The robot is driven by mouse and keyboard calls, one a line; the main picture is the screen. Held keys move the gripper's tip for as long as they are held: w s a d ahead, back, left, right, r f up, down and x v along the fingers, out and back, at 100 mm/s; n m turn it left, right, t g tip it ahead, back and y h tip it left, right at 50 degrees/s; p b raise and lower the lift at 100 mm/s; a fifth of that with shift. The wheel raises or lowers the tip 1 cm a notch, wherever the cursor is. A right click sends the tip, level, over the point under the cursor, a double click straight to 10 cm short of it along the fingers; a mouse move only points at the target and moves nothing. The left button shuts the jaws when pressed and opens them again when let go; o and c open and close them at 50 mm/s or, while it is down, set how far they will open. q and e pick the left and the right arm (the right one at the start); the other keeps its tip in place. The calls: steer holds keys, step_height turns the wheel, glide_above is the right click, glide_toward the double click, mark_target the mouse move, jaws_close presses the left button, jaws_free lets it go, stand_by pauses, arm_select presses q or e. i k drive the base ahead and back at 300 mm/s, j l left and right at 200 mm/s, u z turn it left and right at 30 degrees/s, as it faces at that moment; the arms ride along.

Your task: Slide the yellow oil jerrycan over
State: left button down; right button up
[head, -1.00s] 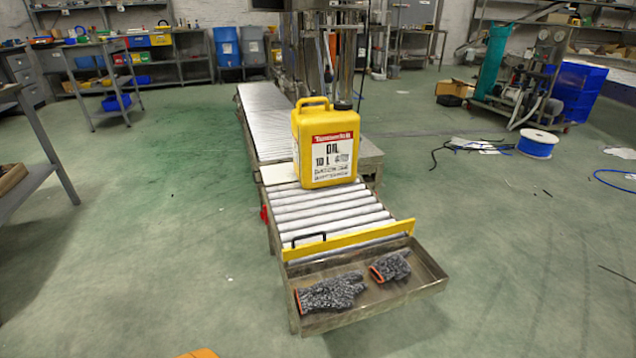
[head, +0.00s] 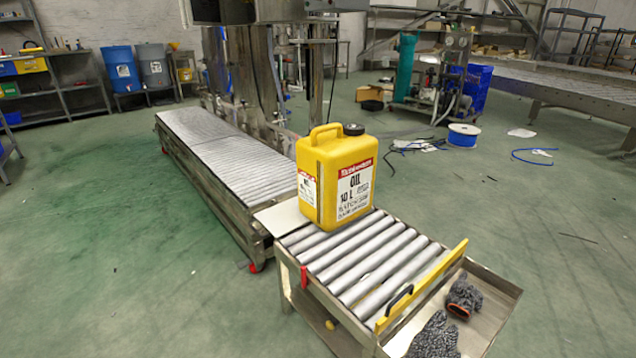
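The yellow oil jerrycan (head: 337,178) stands upright in the head view, with a black cap, a top handle and a red and white label. It rests at the far end of a short roller table (head: 365,262), beside a pale flat plate (head: 280,219). A yellow bar (head: 425,284) with a black handle (head: 396,299) crosses the near end of the rollers. Neither of my grippers is in view.
A longer roller conveyor (head: 215,150) runs behind the short table. A metal tray (head: 488,298) at the near end holds grey gloves (head: 463,296). A blue cable spool (head: 463,134) and loose cables lie on the floor at right. Green floor is open on both sides.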

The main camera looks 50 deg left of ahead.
mark_target(336, 168)
steer(key=j+z, duration=0.1)
steer(key=j, duration=0.35)
steer(key=j+z, duration=0.1)
steer(key=j, duration=0.3)
steer(key=k+j+z, duration=0.15)
steer(key=j, duration=0.25)
steer(key=j+z, duration=0.1)
steer(key=j, duration=0.35)
steer(key=k+j+z, duration=0.1)
steer(key=j, duration=0.3)
steer(key=k+j+z, duration=0.1)
steer(key=j, duration=0.3)
steer(key=k+j+z, duration=0.15)
steer(key=j, duration=0.25)
